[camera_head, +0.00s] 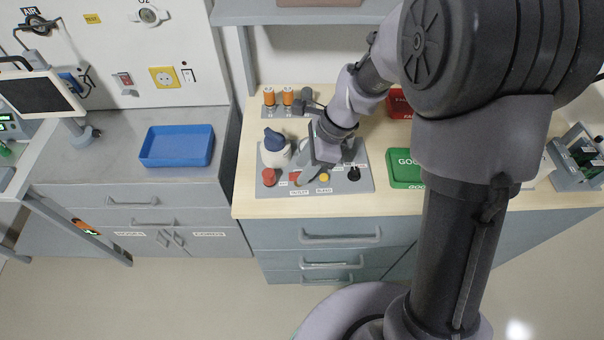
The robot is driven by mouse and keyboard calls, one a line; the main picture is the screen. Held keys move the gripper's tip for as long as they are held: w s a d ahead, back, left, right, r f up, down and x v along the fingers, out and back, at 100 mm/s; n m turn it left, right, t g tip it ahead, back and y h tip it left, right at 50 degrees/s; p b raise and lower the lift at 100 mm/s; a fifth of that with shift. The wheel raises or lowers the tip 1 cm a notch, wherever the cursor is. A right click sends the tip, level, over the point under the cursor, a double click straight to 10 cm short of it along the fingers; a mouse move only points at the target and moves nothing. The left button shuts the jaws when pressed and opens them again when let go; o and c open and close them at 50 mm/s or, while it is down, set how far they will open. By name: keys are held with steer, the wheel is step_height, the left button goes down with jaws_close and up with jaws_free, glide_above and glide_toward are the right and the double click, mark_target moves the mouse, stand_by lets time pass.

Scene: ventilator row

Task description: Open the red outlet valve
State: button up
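A grey panel board (362,184) lies on the wooden counter top. A red round knob (269,177) stands at its front left. A smaller red part (294,177) shows right of that knob, partly hidden beside my gripper, above a small white label that I cannot read surely. I cannot tell which red part is the outlet valve. A yellow knob (324,177) and a black knob (354,174) sit further right. My gripper (307,175) is low over the middle of the board, close to the smaller red part. Its fingertips are too small and covered to show opening or contact.
A white bottle-like part with a dark blue top (274,150) stands behind the red knob. Orange-capped cylinders (279,97) stand at the back. A green box (404,168) and a red box (398,104) lie to the right. A blue tray (177,146) sits on the left bench.

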steer(key=shift+x, duration=0.85)
jaws_close()
